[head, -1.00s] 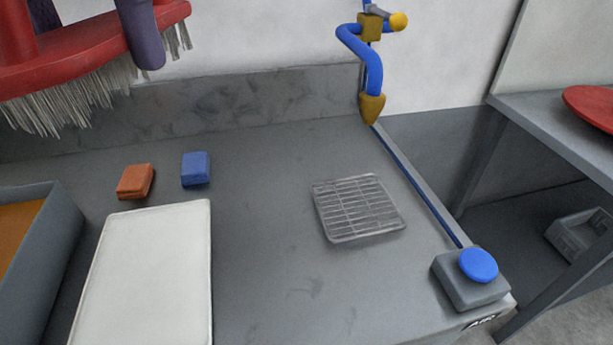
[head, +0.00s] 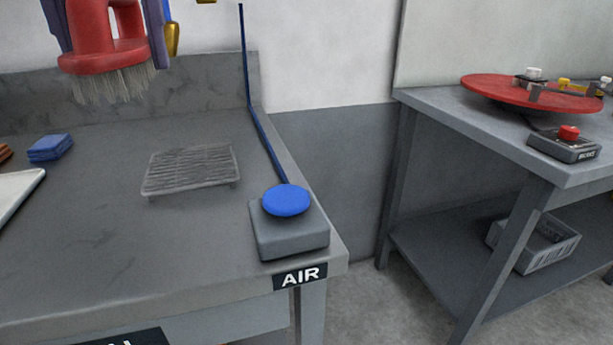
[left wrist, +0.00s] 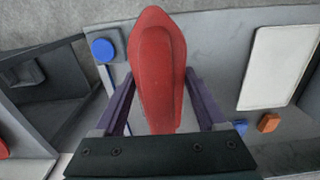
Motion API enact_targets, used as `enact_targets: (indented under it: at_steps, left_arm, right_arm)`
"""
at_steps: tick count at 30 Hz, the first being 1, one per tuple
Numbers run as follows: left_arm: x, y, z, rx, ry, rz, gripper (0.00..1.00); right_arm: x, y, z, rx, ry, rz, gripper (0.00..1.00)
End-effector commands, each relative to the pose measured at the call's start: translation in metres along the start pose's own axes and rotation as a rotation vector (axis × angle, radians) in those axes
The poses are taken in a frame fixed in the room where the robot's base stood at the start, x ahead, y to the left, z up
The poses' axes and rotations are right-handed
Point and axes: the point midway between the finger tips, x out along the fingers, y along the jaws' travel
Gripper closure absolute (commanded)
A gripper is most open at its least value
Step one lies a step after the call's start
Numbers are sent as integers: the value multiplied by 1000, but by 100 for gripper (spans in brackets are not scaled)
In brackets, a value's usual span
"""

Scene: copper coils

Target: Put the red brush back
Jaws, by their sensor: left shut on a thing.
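The red brush (head: 100,58) with pale bristles hangs in the air at the top left of the head view, bristles down. My left gripper (head: 108,30), with purple fingers, is shut on its red handle, one finger on each side. In the left wrist view the brush (left wrist: 158,75) sits between the two fingers of the left gripper (left wrist: 160,100). The brush is above the back of the grey bench (head: 120,235), apart from its surface. My right gripper is not in view.
A wire rack (head: 190,168) lies on the bench. A grey box with a blue button (head: 286,200) stands at the front right corner. A blue block (head: 50,148) lies left. Another table (head: 470,130) with a red disc (head: 530,94) stands right, across a gap.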

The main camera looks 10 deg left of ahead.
Motion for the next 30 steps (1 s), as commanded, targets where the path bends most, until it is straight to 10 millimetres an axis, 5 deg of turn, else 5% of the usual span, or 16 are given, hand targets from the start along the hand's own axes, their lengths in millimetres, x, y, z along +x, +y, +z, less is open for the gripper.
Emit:
enact_targets:
  at_steps: [10,18,30]
  left_arm:
    - [77,-3,-1,-25,-5,-2,78]
    - [144,-3,-1,-24,-2,-2,78]
    - [188,-3,-1,-23,-2,0,78]
  right_arm:
    - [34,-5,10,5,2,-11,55]
    - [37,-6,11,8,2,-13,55]
    - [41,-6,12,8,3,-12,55]
